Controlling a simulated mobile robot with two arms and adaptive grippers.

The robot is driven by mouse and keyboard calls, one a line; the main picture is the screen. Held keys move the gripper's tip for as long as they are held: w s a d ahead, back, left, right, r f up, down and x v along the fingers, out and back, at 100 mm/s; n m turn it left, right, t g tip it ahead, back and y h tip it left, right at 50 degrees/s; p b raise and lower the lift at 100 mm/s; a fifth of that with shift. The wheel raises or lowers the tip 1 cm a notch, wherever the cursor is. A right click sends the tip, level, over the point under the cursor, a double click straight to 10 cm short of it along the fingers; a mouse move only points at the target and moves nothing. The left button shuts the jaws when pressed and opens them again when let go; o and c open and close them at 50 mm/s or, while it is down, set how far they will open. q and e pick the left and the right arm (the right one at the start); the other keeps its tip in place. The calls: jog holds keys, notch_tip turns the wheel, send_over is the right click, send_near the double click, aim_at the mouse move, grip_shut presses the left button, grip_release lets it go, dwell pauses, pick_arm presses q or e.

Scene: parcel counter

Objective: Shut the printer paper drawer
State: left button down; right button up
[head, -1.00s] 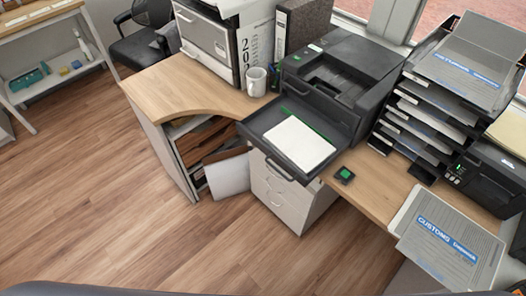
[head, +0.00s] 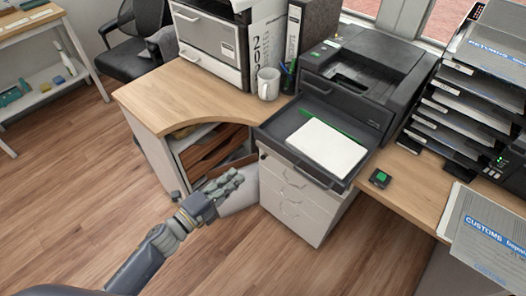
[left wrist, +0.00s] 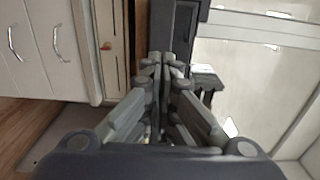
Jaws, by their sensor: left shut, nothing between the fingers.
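The black printer (head: 368,75) stands on the wooden desk in the head view. Its paper drawer (head: 272,133) is pulled out toward the front and sticks out past the desk edge, with a stack of white paper (head: 327,148) in it. My left gripper (head: 236,180) is in front of the desk, left of and below the drawer, apart from it in the head view. It is shut and empty. The left wrist view shows its closed fingers (left wrist: 162,68) in the middle. My right gripper is in neither view.
A white cabinet (head: 290,205) with handles stands under the drawer. A white mug (head: 268,84) and a pen cup are left of the printer. A tray rack (head: 455,100) and a customs box (head: 490,235) are at the right.

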aim_at(271, 145)
pick_arm(q)
jog(key=b+x, duration=0.2)
jog(key=x, duration=1)
jog(key=shift+w+d, duration=0.1)
jog(key=shift+w, duration=0.05)
jog(key=shift+w+d, duration=0.35)
jog(key=shift+w, duration=0.15)
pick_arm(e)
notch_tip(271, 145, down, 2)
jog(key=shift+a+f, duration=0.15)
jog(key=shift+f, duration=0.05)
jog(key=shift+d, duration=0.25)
